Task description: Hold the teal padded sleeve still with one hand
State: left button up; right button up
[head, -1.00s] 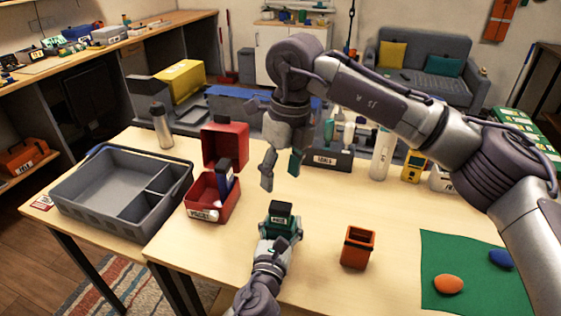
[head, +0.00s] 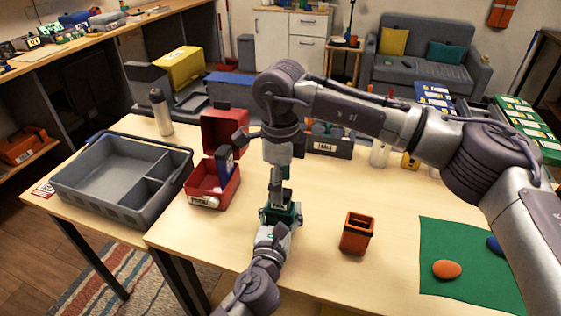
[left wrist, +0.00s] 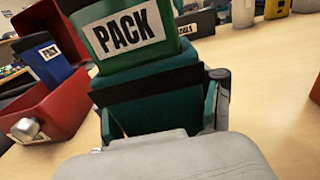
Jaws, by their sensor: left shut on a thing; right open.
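The teal padded sleeve (left wrist: 155,100) stands upright in the left wrist view with a dark band near its top. A green block labelled PACK (left wrist: 105,38) sits in its top. In the head view the green and teal pair (head: 294,213) is mostly hidden by my arms. My left gripper (head: 280,218) is shut on the sleeve from the near side, at the table. My right gripper (head: 276,188) is open and points down just above the block. I cannot tell whether it touches the block.
An open red box (head: 232,188) with a blue item (head: 224,163) stands left of the sleeve. An orange bin (head: 357,235) stands to the right. A grey tray (head: 70,205) is farther left. A green mat (head: 440,240) with an orange oval (head: 446,270) is at right.

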aim_at(286, 207)
jog(key=shift+f, duration=1.8)
grip_shut()
